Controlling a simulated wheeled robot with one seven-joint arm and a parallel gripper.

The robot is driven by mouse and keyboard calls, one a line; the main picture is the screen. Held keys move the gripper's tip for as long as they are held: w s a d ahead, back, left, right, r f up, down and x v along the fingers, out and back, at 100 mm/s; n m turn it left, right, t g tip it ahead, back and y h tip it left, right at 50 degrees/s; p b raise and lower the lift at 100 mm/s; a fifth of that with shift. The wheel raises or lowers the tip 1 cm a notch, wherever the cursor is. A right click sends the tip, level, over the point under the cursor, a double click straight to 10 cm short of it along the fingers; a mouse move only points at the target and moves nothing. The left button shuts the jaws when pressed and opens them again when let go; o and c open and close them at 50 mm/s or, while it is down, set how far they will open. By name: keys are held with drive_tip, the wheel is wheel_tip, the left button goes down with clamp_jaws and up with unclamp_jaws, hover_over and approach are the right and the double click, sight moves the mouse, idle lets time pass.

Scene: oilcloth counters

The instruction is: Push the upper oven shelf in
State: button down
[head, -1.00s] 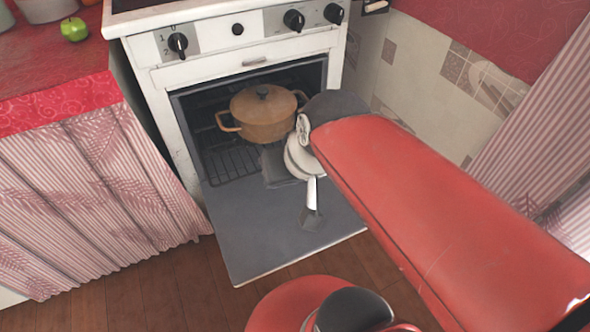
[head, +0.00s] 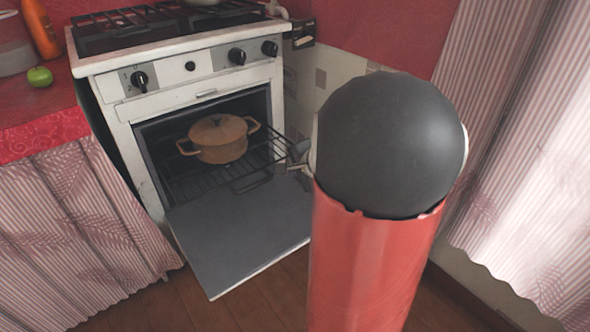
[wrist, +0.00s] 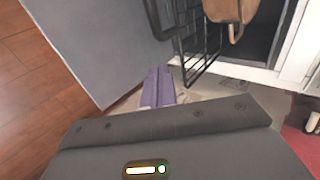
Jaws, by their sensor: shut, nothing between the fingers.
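The white oven (head: 205,88) stands with its door (head: 240,235) folded down. The upper oven shelf (head: 262,160), a black wire rack, sticks partly out of the opening over the door. A tan lidded pot (head: 219,140) sits on it. In the wrist view the shelf's front end (wrist: 190,72) and part of the pot (wrist: 232,10) show at the top. My gripper (head: 300,157) is at the right side of the opening, near the shelf's right edge, partly hidden behind my arm. In the wrist view my gripper (wrist: 158,88) is shut and empty, just beside the shelf's end; contact cannot be told.
The open door reaches low over the wooden floor (wrist: 30,80). A curtained counter (head: 75,215) with a green apple (head: 40,77) stands at left. A tiled wall (head: 335,80) and striped curtain (head: 530,150) close off the right. Floor before the door is clear.

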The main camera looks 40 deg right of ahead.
drive_tip(key=w+f, duration=0.3)
drive_tip(key=w, duration=0.4)
drive_tip(key=shift+w+a+p, duration=0.2)
drive_tip(key=shift+p, duration=0.1)
